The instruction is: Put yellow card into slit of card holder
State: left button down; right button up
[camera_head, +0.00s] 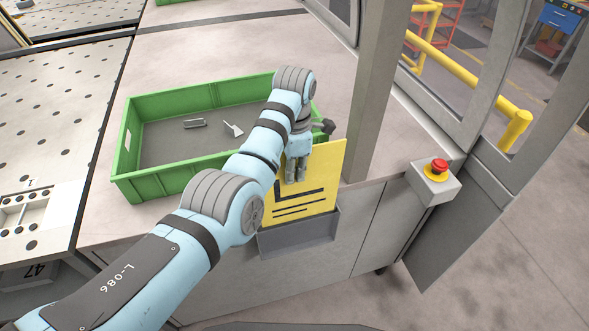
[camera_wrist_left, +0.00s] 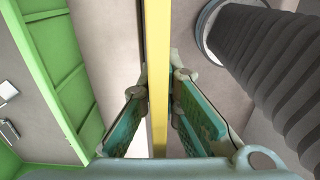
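The yellow card (camera_head: 322,165) with black markings stands upright at the cabinet's front edge. Its lower edge meets the top of the grey card holder (camera_head: 297,238) on the cabinet front; I cannot tell how deep it sits in the slit. My left gripper (camera_head: 297,172) is at the card's upper left part, with fingers pointing down. In the left wrist view, the card (camera_wrist_left: 157,60) shows edge-on between the fingers of my left gripper (camera_wrist_left: 159,75), whose tips appear to press on both faces. My right gripper is not in view.
A green crate (camera_head: 122,165) with small metal parts stands left of the card on the worktop. A grey post (camera_head: 376,90) rises right of the card. A red emergency button (camera_head: 439,166) sits on a box farther right. A perforated table (camera_head: 60,110) is at left.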

pick_arm(q)
jog(key=shift+f, duration=1.15)
jog(key=b, duration=0.4)
send_near(294, 220)
jog(key=shift+w+f+b, duration=0.1)
jog(key=shift+f+b, duration=3.4)
jog(key=shift+f, duration=0.25)
jog(key=c, duration=1.7)
grip_release()
